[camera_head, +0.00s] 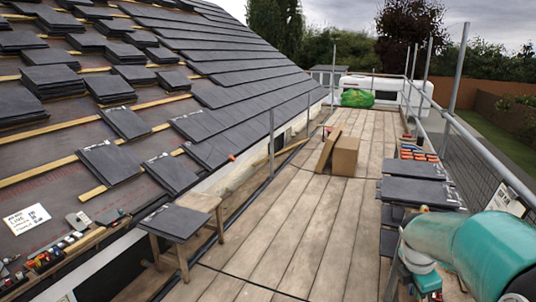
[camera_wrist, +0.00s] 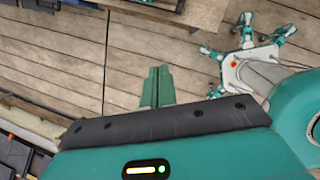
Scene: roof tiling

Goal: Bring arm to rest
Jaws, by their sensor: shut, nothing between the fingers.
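My teal arm reaches into the head view from the lower right corner, over the right side of the scaffold deck. My gripper is not clearly visible in that view. In the wrist view, my gripper (camera_wrist: 157,86) shows as two green fingers side by side with no visible gap. They are shut and hold nothing. Beneath them in the picture are only the deck planks (camera_wrist: 85,65). My white and teal body and legs show at the upper right of the wrist view, apart from the fingers.
A slate (camera_head: 175,222) lies on a wooden stool (camera_head: 200,203). Stacked slates (camera_head: 420,192) stand by the right guardrail (camera_head: 490,160). A cardboard box (camera_head: 344,156) stands farther along the deck. The middle planks (camera_head: 290,230) are clear. The partly tiled roof (camera_head: 230,100) rises at left.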

